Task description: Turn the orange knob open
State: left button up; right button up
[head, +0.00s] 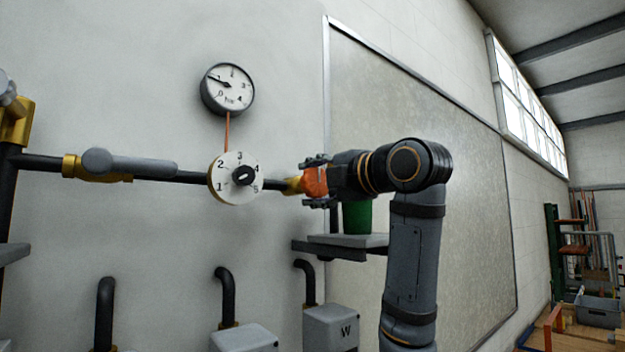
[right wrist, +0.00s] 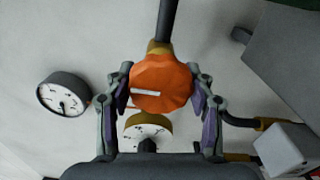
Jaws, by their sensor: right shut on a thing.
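The orange knob (head: 316,181) sits at the right end of the dark horizontal pipe, on a brass fitting (head: 293,185). My right gripper (head: 318,182) is shut on it and covers part of it in the head view. In the right wrist view the orange knob (right wrist: 161,84) has a faceted rim and a white mark across its face. The fingers of my right gripper (right wrist: 160,95) stand on both sides of the knob. My left gripper is not in view.
A round pressure gauge (head: 228,88) hangs above a numbered dial (head: 237,178) on the pipe. A grey lever (head: 130,163) lies along the pipe further left. A small shelf (head: 345,243) with a green container (head: 357,217) is just below my right gripper. Grey boxes (head: 330,328) stand lower down.

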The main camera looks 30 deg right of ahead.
jog(key=shift+w+f+n, duration=0.1)
jog(key=shift+f+n, duration=0.15)
jog(key=shift+n, duration=0.05)
jog(key=o, duration=0.9)
jog(key=shift+c, duration=0.2)
jog(key=o, duration=0.3)
jog(key=shift+r, duration=0.15)
jog(key=shift+o, duration=0.2)
jog(key=s, duration=1.2)
jog(key=shift+s+d, duration=0.15)
jog(key=shift+d, duration=0.3)
